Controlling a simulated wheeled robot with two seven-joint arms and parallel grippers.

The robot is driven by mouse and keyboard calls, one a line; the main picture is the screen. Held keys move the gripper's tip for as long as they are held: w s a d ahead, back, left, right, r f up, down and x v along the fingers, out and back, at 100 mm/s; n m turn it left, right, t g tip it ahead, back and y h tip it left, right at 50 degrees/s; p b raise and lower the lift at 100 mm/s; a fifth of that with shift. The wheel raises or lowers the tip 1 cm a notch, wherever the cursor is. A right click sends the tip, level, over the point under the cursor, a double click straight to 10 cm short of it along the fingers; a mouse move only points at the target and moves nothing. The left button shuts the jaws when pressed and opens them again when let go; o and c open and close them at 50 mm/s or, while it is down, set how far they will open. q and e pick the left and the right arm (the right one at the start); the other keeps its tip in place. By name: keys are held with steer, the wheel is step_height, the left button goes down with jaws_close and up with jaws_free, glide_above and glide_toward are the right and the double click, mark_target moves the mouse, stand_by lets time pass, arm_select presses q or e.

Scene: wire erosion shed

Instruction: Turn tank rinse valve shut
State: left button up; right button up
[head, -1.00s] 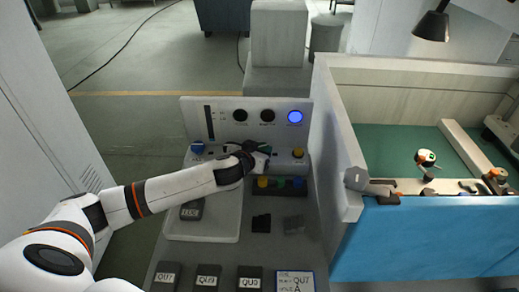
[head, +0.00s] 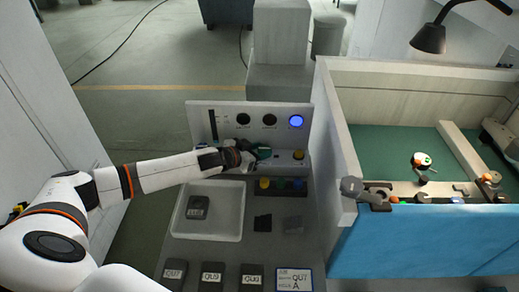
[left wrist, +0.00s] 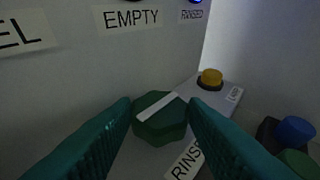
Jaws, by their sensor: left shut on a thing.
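The tank rinse valve is a green, many-sided knob (left wrist: 152,130) with a white bar on top, seen in the left wrist view. The bar runs diagonally, from lower left to upper right. A label reading RINSE, partly hidden, lies beside the knob. My left gripper (left wrist: 160,107) has its dark green fingers on both sides of the knob and is shut on it. In the head view my left gripper (head: 258,152) is at the grey panel's foot, and the knob is mostly hidden there. My right gripper is not in view.
The upright panel (head: 200,112) carries dark round indicators and a lit blue one (head: 296,121). A yellow button (head: 299,155) sits right of the valve. A white tray (head: 236,213) holds a dark block. Labelled dark blocks line the front. A blue-sided bench (head: 430,245) stands right.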

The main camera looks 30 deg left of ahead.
arm_select(q)
steer(key=o, duration=1)
steer(key=shift+c, duration=0.2)
steer(key=b+v, duration=0.3)
steer(key=v, duration=0.9)
